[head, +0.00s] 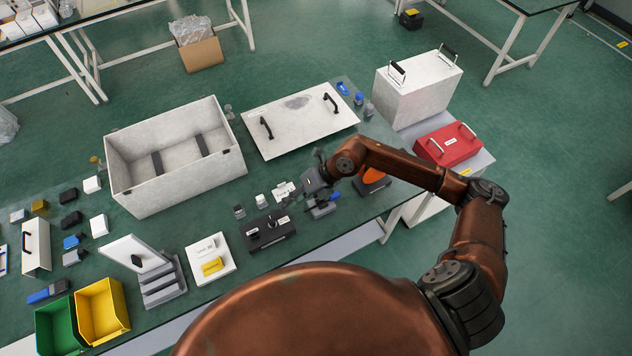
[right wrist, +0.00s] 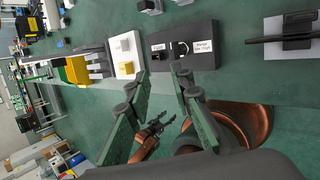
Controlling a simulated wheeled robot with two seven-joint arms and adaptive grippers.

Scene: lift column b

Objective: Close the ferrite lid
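A dark grey box (head: 268,230) with white labels and a small handle stands near the table's front edge. It also shows in the right wrist view (right wrist: 170,61), top centre. The labels are too small to read surely, and I cannot tell which part is the ferrite lid or how far it stands open. My right gripper (head: 305,184) is above the table, behind and right of this box. In the right wrist view its fingers (right wrist: 160,73) are apart with nothing between them. My left gripper (right wrist: 166,119) shows small beyond them, jaws apparently apart and empty; the head view does not show it.
A white panel with a yellow piece (head: 225,262) lies left of the dark box. An open grey-white bin (head: 140,195) and a flat white cover with black handles (head: 275,142) are behind. Small blue-and-grey tools (head: 322,207) lie close right. A red case (head: 440,150) is further right.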

